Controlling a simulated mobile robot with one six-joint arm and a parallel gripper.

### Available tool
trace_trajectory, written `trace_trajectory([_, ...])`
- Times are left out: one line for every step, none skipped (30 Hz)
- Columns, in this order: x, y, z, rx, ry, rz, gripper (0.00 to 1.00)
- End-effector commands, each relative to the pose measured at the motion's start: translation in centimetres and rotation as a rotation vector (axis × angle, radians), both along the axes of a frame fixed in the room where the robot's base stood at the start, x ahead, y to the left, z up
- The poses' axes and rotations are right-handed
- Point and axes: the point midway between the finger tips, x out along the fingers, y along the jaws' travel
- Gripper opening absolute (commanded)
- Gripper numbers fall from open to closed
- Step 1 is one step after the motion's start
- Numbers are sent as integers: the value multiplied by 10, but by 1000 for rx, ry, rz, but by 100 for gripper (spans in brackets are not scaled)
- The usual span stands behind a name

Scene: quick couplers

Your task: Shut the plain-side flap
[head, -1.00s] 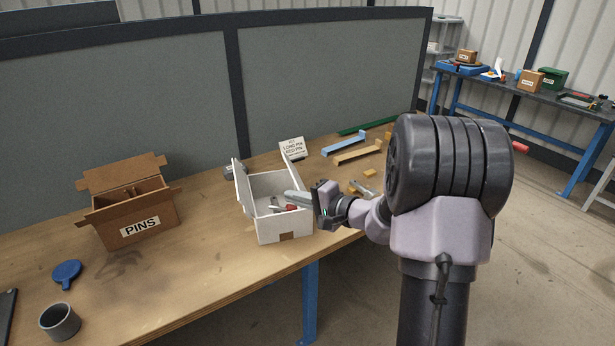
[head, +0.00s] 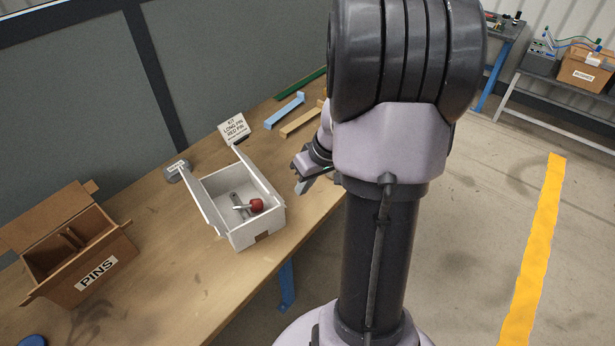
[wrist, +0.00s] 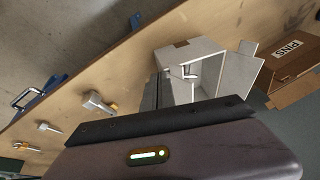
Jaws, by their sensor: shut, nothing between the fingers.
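The white open box (head: 257,227) stands on the bench with a brown patch on its near wall. One flap (head: 203,207) stands up along its left side, and another (head: 257,168) stands at the far right side. Inside lie a red-headed pin (head: 256,205) and a grey metal piece. In the wrist view the box (wrist: 196,49) shows its open mouth, with a white flap (wrist: 239,76) sticking out to the right. My gripper (head: 301,188) is shut and empty, right of the box and apart from it. It also shows in the wrist view (wrist: 156,88). Which flap is the plain-side one I cannot tell.
A brown PINS carton (head: 72,250) with open flaps stands left of the box. A kit card (head: 234,130), a grey part (head: 177,171) and blue (head: 285,111) and tan bars (head: 301,120) lie behind. Loose metal fittings (wrist: 99,102) lie on the bench in the wrist view.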

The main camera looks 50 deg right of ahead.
Motion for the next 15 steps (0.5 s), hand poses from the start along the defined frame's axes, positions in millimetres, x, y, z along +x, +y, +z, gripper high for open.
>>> trace_trajectory([3, 2, -13, 2, 2, 2, 0])
trace_trajectory([5, 3, -18, 2, 2, 1, 0])
trace_trajectory([6, 7, -24, 2, 1, 2, 0])
trace_trajectory([7, 10, -28, 2, 1, 2, 0])
trace_trajectory([7, 12, -32, 2, 1, 2, 0])
trace_trajectory([8, 15, -36, 2, 1, 2, 0])
trace_trajectory([8, 17, -39, 2, 1, 2, 0])
trace_trajectory([9, 19, -41, 1, 2, 2, 0])
trace_trajectory([9, 20, -44, 0, 1, 0, 0])
trace_trajectory([9, 21, -45, 0, 0, 0, 0])
trace_trajectory([10, 22, -46, 1, 1, 0, 0])
trace_trajectory([10, 23, -47, 1, 1, 0, 0])
trace_trajectory([10, 23, -47, 0, 1, 0, 0])
trace_trajectory([10, 23, -47, 0, 1, 0, 0])
trace_trajectory([10, 24, -47, 0, 1, 0, 0])
